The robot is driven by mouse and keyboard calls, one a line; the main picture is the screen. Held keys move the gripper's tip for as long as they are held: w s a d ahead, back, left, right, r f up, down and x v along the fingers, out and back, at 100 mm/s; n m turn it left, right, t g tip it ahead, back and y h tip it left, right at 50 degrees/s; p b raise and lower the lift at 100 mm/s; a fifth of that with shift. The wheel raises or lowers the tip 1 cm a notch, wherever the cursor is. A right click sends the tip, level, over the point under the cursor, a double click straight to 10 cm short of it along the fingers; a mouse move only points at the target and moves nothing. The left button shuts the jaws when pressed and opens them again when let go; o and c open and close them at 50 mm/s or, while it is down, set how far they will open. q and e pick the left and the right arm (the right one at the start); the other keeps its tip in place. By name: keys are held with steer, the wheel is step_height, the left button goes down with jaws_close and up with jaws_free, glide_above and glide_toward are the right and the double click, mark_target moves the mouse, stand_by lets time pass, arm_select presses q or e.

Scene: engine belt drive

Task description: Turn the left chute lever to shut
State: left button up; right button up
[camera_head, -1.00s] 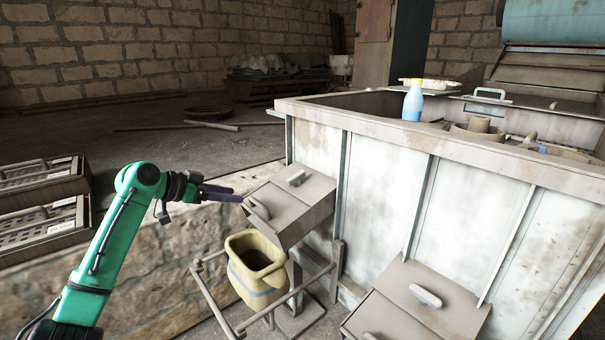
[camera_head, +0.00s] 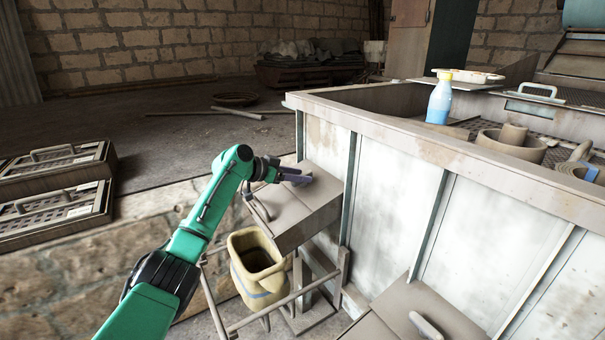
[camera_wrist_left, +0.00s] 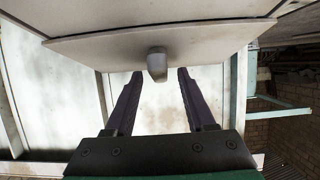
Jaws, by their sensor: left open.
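The left chute (camera_head: 285,212) is a grey sloping box on the side of the large metal bin. Its lever (camera_wrist_left: 157,64) shows in the left wrist view as a short grey knob between the fingertips of my left gripper (camera_wrist_left: 160,72). The fingers are apart, with a gap on each side of the lever. In the head view, my left gripper (camera_head: 297,176) is over the top of the chute and hides the lever there. My right gripper is not in view.
Slotted crates (camera_head: 60,190) are at the left.

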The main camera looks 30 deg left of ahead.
arm_select(q)
steer(key=shift+w+d+f, duration=0.3)
steer(key=shift+w+d, duration=0.05)
steer(key=shift+w, duration=0.2)
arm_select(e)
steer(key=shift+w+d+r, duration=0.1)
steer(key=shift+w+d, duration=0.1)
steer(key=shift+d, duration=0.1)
